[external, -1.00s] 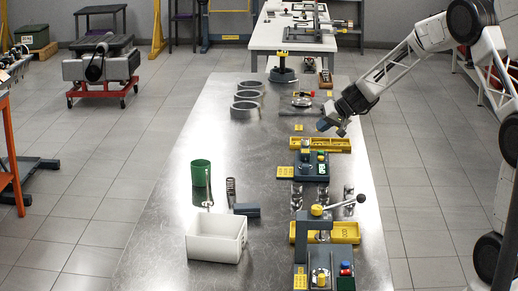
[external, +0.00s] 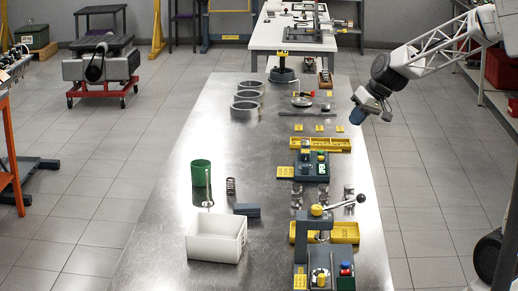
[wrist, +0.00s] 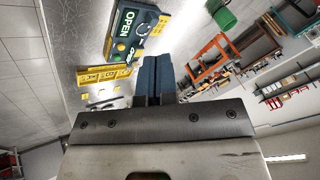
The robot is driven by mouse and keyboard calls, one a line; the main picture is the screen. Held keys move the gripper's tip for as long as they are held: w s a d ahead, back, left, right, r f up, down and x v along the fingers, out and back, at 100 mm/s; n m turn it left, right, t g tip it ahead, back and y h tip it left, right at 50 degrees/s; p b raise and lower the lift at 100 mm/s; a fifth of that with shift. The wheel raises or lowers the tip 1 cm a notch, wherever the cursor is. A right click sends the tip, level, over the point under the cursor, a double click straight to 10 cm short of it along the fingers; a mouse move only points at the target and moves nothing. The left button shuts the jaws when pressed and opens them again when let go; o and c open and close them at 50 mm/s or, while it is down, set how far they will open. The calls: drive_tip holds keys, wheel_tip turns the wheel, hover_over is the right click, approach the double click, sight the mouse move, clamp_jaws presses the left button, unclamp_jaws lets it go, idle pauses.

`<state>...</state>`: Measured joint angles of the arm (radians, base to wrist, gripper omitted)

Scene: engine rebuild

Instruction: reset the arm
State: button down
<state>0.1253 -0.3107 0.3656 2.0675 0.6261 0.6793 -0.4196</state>
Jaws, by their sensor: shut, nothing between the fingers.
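My gripper (external: 357,115) is in the air at the right edge of the metal table (external: 165,235), above and right of the far yellow tray (external: 338,144). In the wrist view its two blue fingers (wrist: 155,75) lie together, shut with nothing between them. Behind the fingers, the wrist view shows a press station with an OPEN label (wrist: 124,22) and a yellow tray (wrist: 100,76). No table object touches the gripper.
On the table stand a white bin (external: 215,240), a green cup (external: 200,172), grey rings (external: 245,108), a far station (external: 313,165) and a near lever press (external: 320,235). A white table (external: 270,40) stands behind.

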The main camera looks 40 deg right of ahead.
drive_tip(key=s+n+g+h, duration=0.1)
drive_tip(key=s+h, duration=0.3)
drive_tip(key=s, duration=2.6)
drive_tip(key=shift+a+f+g, duration=0.25)
drive_tip(key=shift+f+g, duration=0.1)
drive_tip(key=shift+g, duration=0.55)
drive_tip(key=c, duration=1.8)
unclamp_jaws()
drive_tip(key=shift+c, duration=0.2)
